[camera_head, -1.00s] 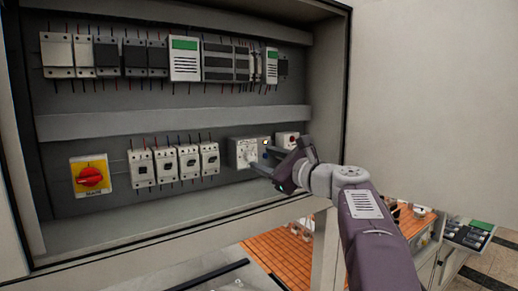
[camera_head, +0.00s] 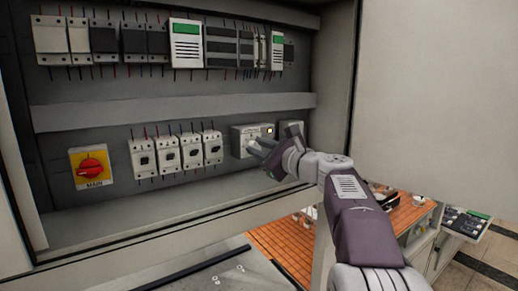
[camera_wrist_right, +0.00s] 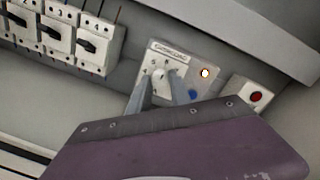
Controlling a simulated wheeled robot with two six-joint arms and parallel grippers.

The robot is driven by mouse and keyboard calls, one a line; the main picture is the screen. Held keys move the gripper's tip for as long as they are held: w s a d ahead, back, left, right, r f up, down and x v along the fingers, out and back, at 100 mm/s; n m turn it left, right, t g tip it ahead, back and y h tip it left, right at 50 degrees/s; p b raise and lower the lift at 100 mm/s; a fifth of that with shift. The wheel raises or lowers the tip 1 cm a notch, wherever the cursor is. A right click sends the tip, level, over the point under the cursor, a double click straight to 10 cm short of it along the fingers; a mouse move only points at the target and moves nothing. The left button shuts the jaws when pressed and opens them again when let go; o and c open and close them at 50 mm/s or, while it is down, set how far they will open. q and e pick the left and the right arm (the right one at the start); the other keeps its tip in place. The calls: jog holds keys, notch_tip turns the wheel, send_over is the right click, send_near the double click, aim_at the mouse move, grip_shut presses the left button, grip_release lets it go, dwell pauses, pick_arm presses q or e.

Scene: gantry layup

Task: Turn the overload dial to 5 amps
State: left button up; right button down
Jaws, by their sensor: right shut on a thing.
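The overload unit (camera_head: 242,133) is a light grey box low on the right of the cabinet's back panel. It also shows in the right wrist view (camera_wrist_right: 190,55), with an "OVERLOAD" label at its top. Its pale round dial (camera_wrist_right: 159,74) has small marks around it, too small to read surely. My right gripper (camera_head: 257,148) reaches the unit from the front right. Its two fingers (camera_wrist_right: 161,84) are shut on the dial, one on each side, and hide its lower part. The dial's setting cannot be read. My left gripper is not in view.
The unit has a glowing amber lamp (camera_wrist_right: 205,73) and a blue button (camera_wrist_right: 193,94). A box with a red button (camera_wrist_right: 256,96) sits to its right. Several breakers (camera_head: 190,152) and a red main switch (camera_head: 91,168) are to its left. The cabinet's lower lip runs below.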

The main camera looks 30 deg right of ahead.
jog(key=n+b, duration=0.3)
jog(key=shift+f+n, duration=0.15)
jog(key=shift+n, duration=0.25)
jog(key=n+b, duration=0.1)
jog(key=n, duration=0.1)
jog(key=shift+n, duration=0.4)
jog(key=shift+n+b, duration=0.6)
jog(key=shift+n, duration=0.2)
jog(key=shift+r, duration=0.25)
jog(key=c, duration=1.2)
grip_release()
jog(key=shift+w+f, duration=0.1)
jog(key=shift+w, duration=0.1)
